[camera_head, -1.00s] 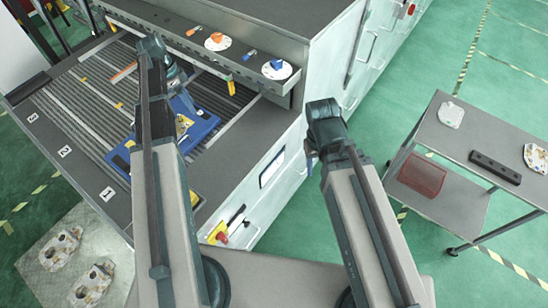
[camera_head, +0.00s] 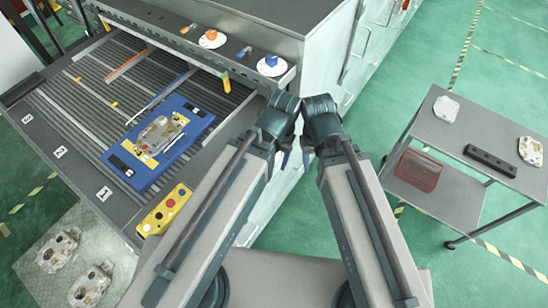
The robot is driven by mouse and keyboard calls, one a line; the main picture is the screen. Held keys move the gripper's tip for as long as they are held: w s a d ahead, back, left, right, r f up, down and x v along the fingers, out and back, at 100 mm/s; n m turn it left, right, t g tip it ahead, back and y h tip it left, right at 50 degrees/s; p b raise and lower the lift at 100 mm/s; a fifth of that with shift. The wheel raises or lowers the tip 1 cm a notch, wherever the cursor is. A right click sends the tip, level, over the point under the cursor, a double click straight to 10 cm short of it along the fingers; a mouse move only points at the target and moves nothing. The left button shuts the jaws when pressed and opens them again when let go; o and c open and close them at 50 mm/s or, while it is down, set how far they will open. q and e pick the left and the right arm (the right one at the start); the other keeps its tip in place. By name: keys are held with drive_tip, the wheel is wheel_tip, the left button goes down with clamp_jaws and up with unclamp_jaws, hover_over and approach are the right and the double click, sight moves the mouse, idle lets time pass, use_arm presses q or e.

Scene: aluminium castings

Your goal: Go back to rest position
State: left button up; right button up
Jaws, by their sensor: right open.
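My two arms reach forward, their wrists close together in front of the machine. My right gripper (camera_head: 307,158) shows only as a small part below its wrist; it is open, with nothing seen in it. My left gripper is mostly hidden behind its own wrist and arm, so its jaws cannot be made out. A blue fixture plate (camera_head: 192,116) lies on the slatted bed, with a metal casting (camera_head: 160,134) on it. Both grippers are apart from the plate and casting.
A grey machine table (camera_head: 80,175) with number labels is at left. A yellow button box (camera_head: 164,211) sits at its front edge. Castings (camera_head: 58,250) lie on a pallet at lower left. A grey cart (camera_head: 470,130) with a red basket (camera_head: 418,170) stands right, with green floor around it.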

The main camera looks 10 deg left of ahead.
drive_tip(key=shift+f, duration=0.1)
wheel_tip(320, 180, down, 22)
drive_tip(key=b, duration=2.2)
